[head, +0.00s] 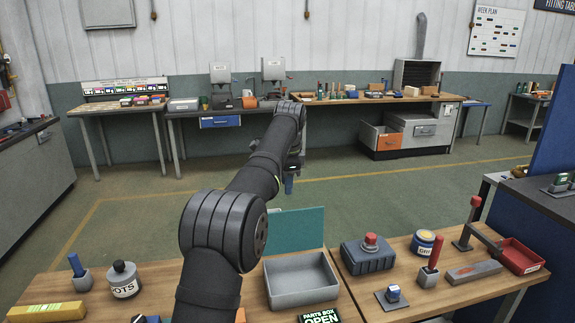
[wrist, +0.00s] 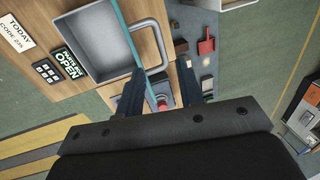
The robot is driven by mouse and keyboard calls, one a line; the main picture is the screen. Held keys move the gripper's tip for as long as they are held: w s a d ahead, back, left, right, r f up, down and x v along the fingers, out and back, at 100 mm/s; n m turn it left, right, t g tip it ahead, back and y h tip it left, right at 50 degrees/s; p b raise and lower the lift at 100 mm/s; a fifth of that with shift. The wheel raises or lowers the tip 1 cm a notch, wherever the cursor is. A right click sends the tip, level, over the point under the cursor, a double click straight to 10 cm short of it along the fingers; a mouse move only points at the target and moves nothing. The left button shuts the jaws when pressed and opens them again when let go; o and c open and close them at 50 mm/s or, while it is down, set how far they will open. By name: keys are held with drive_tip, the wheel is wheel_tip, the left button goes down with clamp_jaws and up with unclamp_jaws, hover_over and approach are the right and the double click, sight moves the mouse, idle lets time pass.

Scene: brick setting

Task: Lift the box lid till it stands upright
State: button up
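The grey open box (head: 300,279) stands on the wooden table, and its inside looks empty. Its teal lid (head: 298,229) stands up at the box's far edge. In the wrist view the lid (wrist: 123,22) is a thin, nearly edge-on strip beside the box (wrist: 88,48). A grey loop handle (wrist: 160,38) sticks out by the lid. My gripper (wrist: 159,68) is open, with its fingers apart on either side of the strip's lower end. In the head view my gripper (head: 290,182) hangs above and behind the lid; contact cannot be told.
A blue block with a red knob (head: 367,254) stands right of the box. A pot (head: 123,280) stands left. A parts box sign (head: 320,318) lies in front.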

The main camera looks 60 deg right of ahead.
wheel_tip(320, 180, up, 6)
drive_tip(key=shift+s+a+r, duration=0.15)
drive_tip(key=shift+s+a, duration=0.25)
drive_tip(key=shift+a, duration=0.05)
drive_tip(key=shift+c, duration=0.2)
drive_tip(key=c, duration=0.3)
drive_tip(key=w+f+n+g, duration=0.1)
drive_tip(key=f, duration=0.1)
drive_tip(key=w+a+f+n+g, duration=0.1)
drive_tip(key=f+g, duration=0.1)
drive_tip(key=w+f+n+g+h, duration=0.1)
drive_tip(key=f, duration=0.1)
drive_tip(key=shift+w+a+f+g, duration=0.15)
drive_tip(key=shift+a+f+g, duration=0.15)
drive_tip(key=shift+a, duration=0.1)
clamp_jaws()
drive_tip(key=w+a+f+n+g+h, duration=0.2)
drive_tip(key=w+f+n+h, duration=0.4)
drive_tip(key=n, duration=0.5)
drive_tip(key=w+a+f+n+g+h, duration=0.25)
drive_tip(key=w+f+n+h, duration=0.35)
drive_tip(key=n, duration=0.5)
drive_tip(key=s+a+f+x, duration=0.1)
drive_tip(key=x, duration=1)
drive_tip(key=shift+s+a+r+h, duration=0.15)
drive_tip(key=shift+s+a+r, duration=0.25)
drive_tip(key=shift+s+a, duration=0.2)
drive_tip(key=shift+s+a+r+h, duration=0.15)
drive_tip(key=shift+s+a+r, duration=0.2)
drive_tip(key=shift+s+a, duration=0.25)
